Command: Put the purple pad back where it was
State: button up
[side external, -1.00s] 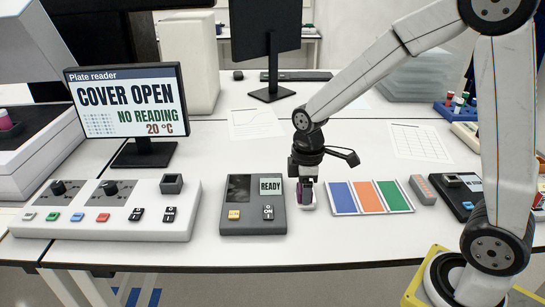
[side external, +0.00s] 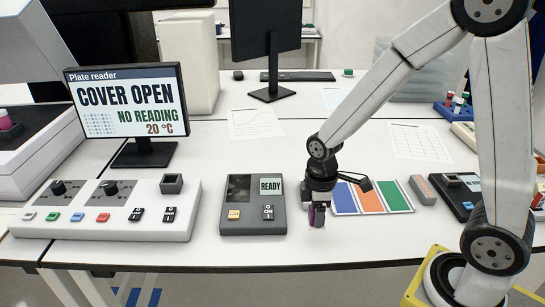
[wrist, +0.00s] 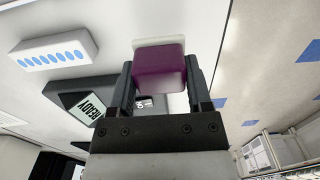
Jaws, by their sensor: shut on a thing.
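The purple pad (side external: 317,216) is held low near the front edge of the table, to the right of the dark device reading READY. My gripper (side external: 316,222) points down and is shut on it. In the wrist view the purple pad (wrist: 160,72) sits between the two fingers (wrist: 162,85). A pale, white-edged piece (wrist: 160,43) shows just behind the pad; I cannot tell whether it is joined to the pad or lies under it. The gap between pad and table is hard to judge.
The dark READY device (side external: 253,220) stands just left of my gripper. A card with blue, orange and green panels (side external: 386,197) lies to the right. A white control box (side external: 105,223) is further left, and a small grey block (side external: 420,190) is right of the card.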

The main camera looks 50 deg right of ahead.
jog(key=shift+f, duration=0.45)
jog(key=shift+f, duration=1.75)
jog(key=shift+f, duration=0.1)
jog(key=o, duration=1.2)
jog(key=shift+r, duration=6.15)
jog(key=shift+f, duration=0.1)
